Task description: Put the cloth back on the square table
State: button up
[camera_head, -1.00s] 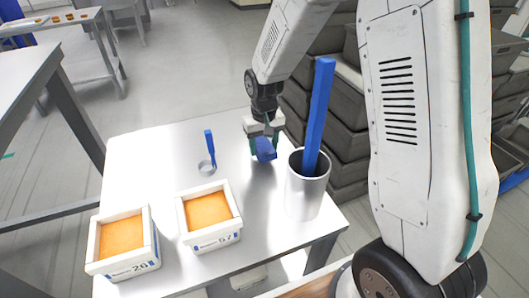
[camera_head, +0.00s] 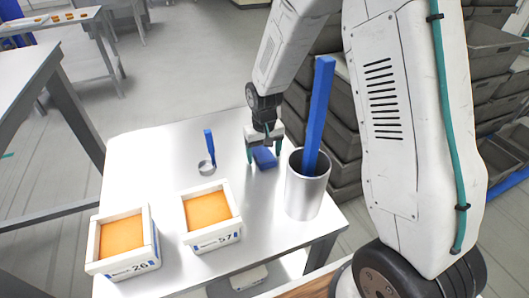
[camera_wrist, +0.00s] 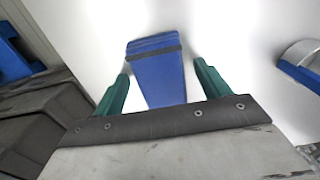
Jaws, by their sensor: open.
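The blue folded cloth (camera_head: 264,157) lies on the metal square table (camera_head: 150,150), near its back right edge. In the wrist view the cloth (camera_wrist: 157,72) is a blue block with a dark band across it, between and just beyond the green fingers. My gripper (camera_head: 264,157) is open around the cloth, with a gap on both sides. In the wrist view my gripper (camera_wrist: 160,88) shows both fingers apart and not touching the cloth.
A metal cylinder (camera_head: 305,195) with a tall blue bar (camera_head: 319,110) stands close to the right of my gripper. A small ring with a blue handle (camera_head: 209,142) is to the left. Two white boxes with orange filling (camera_head: 152,250) (camera_head: 238,225) stand at the front. Grey crates (camera_head: 335,140) are stacked behind.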

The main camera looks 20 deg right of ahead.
aim_at(264, 154)
notch_tip(264, 154, up, 12)
jog(key=shift+r, duration=0.15)
dwell(0.3)
